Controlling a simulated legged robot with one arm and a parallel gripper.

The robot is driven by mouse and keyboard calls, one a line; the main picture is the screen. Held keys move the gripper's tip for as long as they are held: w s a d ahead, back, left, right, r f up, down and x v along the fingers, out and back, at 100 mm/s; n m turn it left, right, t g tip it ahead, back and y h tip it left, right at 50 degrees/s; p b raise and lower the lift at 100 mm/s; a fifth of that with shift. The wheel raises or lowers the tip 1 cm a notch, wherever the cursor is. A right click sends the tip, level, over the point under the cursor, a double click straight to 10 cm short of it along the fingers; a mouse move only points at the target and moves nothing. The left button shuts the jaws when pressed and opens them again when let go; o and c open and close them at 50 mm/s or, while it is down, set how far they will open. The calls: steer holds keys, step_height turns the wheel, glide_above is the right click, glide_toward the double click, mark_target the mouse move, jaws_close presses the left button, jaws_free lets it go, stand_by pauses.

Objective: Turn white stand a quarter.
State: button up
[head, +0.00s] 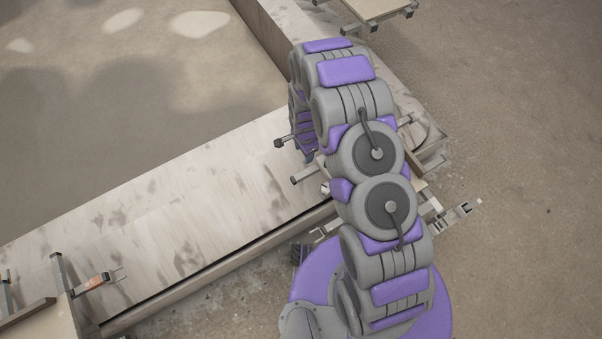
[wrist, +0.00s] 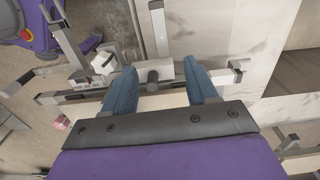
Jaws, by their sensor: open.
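In the wrist view my gripper (wrist: 161,88) is open, its two blue fingers spread apart. A small white block (wrist: 103,62) lies to the left of the fingers. In the head view my arm hides most of the stand and gripper; bar ends (head: 305,175) stick out at the arm's left.
A long pale bench (head: 170,210) runs under the arm, its left stretch mostly bare. Another stand with an orange-marked piece (head: 97,281) is at lower left. A board on metal feet (head: 372,10) is at the top. A pink block (wrist: 62,122) lies at left in the wrist view.

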steer(key=d+f, duration=0.1)
steer(key=f, duration=0.1)
steer(key=b, duration=0.3)
glide_above(303, 174)
steer(key=f, duration=1.2)
steer(key=shift+d+f, duration=0.2)
steer(key=shift+d, duration=0.05)
steer(key=f, duration=0.1)
steer(key=f+b, duration=0.1)
steer(key=f, duration=0.2)
steer(key=shift+a+f+b, duration=0.3)
steer(key=shift+a, duration=0.1)
steer(key=shift+a+f, duration=0.2)
steer(key=shift+f, duration=0.1)
steer(key=shift+d+r, duration=0.15)
steer(key=shift+d, duration=0.3)
steer(key=c, duration=0.3)
steer(key=shift+a, duration=0.3)
steer(key=c, duration=0.5)
steer(key=shift+w+d, duration=0.1)
jaws_close()
